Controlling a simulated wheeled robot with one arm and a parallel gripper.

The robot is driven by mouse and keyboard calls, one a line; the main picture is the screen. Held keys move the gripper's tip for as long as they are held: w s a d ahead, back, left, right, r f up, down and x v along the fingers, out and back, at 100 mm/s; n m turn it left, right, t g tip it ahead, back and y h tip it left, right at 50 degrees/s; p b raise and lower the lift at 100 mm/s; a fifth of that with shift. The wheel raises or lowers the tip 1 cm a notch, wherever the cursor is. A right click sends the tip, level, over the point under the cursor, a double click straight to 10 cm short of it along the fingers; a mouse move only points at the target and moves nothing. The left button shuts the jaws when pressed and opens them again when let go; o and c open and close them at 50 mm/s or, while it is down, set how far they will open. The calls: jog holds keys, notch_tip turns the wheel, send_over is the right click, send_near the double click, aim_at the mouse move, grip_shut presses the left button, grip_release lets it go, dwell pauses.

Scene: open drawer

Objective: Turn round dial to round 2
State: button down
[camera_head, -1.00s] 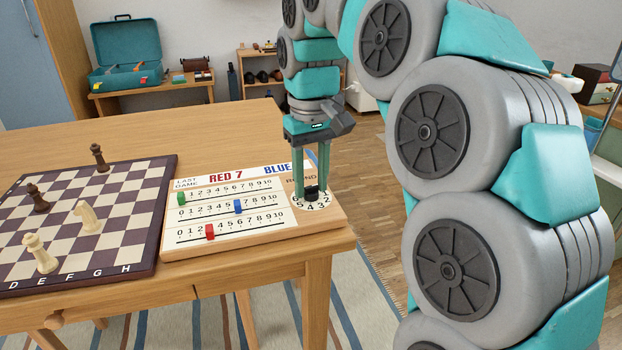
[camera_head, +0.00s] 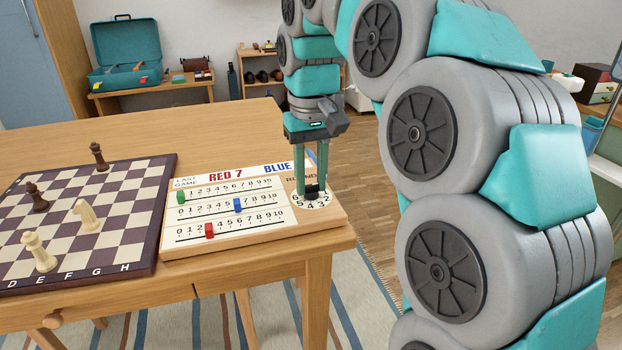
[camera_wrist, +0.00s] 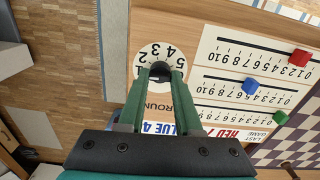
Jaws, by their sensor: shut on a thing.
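The round dial (camera_head: 323,203) is a white disc with black numbers at the right end of the scoreboard (camera_head: 262,236). In the wrist view the dial (camera_wrist: 150,54) shows 2, 3, 4 and 5 around its visible edge. A dark knob stands at its centre. My gripper (camera_head: 311,189) points down over the dial, its green fingers shut on the knob. In the wrist view my gripper (camera_wrist: 160,74) has a finger on each side of the knob. The fingers hide part of the dial and its pointer or mark, so I cannot tell which round is set.
The scoreboard has a green slider (camera_head: 181,198), a blue slider (camera_head: 238,206) and a red slider (camera_head: 209,230) left of the dial. A chessboard (camera_head: 122,207) with several pieces lies further left. The table's right edge is close beside the dial.

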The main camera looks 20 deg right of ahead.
jog(key=m, duration=0.6)
jog(key=shift+m, duration=0.3)
dwell(0.5)
jog(key=c, duration=0.6)
grip_release()
jog(key=shift+r, duration=0.1)
jog(key=shift+r+b, duration=0.3)
jog(key=shift+r, duration=0.65)
notch_tip(320, 180, up, 6)
jog(key=p, duration=0.4)
jog(key=shift+f, duration=0.15)
